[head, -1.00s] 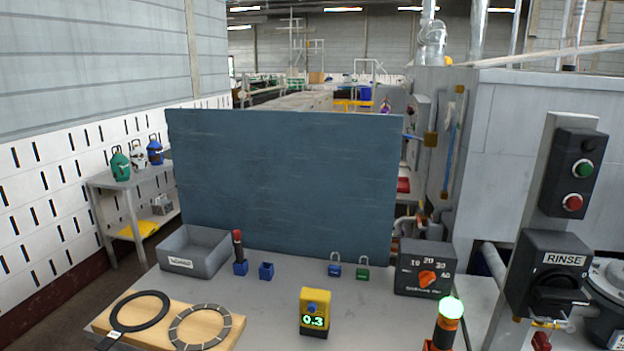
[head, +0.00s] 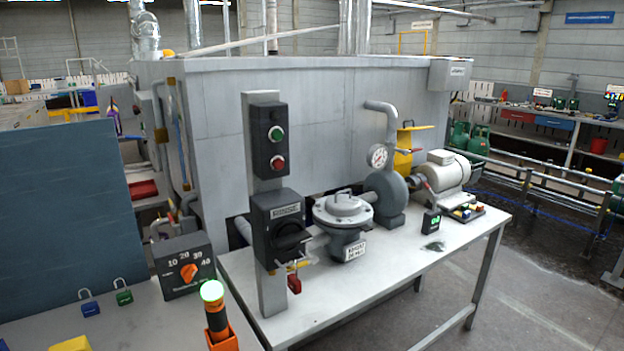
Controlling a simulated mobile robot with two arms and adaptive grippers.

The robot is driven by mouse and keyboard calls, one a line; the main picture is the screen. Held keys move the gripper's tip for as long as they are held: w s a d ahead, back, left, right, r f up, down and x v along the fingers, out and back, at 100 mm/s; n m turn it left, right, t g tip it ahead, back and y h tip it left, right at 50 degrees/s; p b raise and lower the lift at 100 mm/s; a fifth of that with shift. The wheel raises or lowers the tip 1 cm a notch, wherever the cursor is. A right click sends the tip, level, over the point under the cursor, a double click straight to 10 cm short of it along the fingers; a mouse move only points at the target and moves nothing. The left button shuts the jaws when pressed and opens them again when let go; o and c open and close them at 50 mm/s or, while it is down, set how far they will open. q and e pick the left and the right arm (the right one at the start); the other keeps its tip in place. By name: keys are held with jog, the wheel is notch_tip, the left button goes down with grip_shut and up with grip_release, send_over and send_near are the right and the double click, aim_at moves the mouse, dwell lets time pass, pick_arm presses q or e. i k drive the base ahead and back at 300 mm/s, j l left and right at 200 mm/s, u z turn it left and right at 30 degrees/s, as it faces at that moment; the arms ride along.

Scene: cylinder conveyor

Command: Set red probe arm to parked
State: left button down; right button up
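I cannot make out a red probe arm for certain in the head view. A small red item (head: 294,283) hangs below the black RINSE switch box (head: 279,226) on a grey upright post; it looks like a lock or tag. Neither of my grippers is in view.
A grey bench (head: 385,283) holds a domed valve (head: 343,211), a pump with a gauge (head: 378,156) and a motor (head: 442,174). At left are a dial box (head: 184,265), two padlocks, a green-lit orange device (head: 215,310) and a blue-grey panel (head: 62,215). Open floor lies at right.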

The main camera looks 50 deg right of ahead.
aim_at(435, 197)
jog(key=l+z, duration=0.1)
jog(key=z, duration=0.25)
jog(key=l+z, duration=0.1)
jog(key=z, duration=0.3)
jog(key=i+l+z, duration=0.1)
jog(key=z, duration=0.25)
jog(key=i+l+z, duration=0.3)
jog(key=i+l, duration=0.15)
jog(key=i+l+z, duration=0.25)
jog(key=i+l, duration=0.15)
jog(key=i+l+z, duration=0.3)
jog(key=i, duration=0.3)
jog(key=i+l+u, duration=0.2)
jog(key=i+l, duration=0.05)
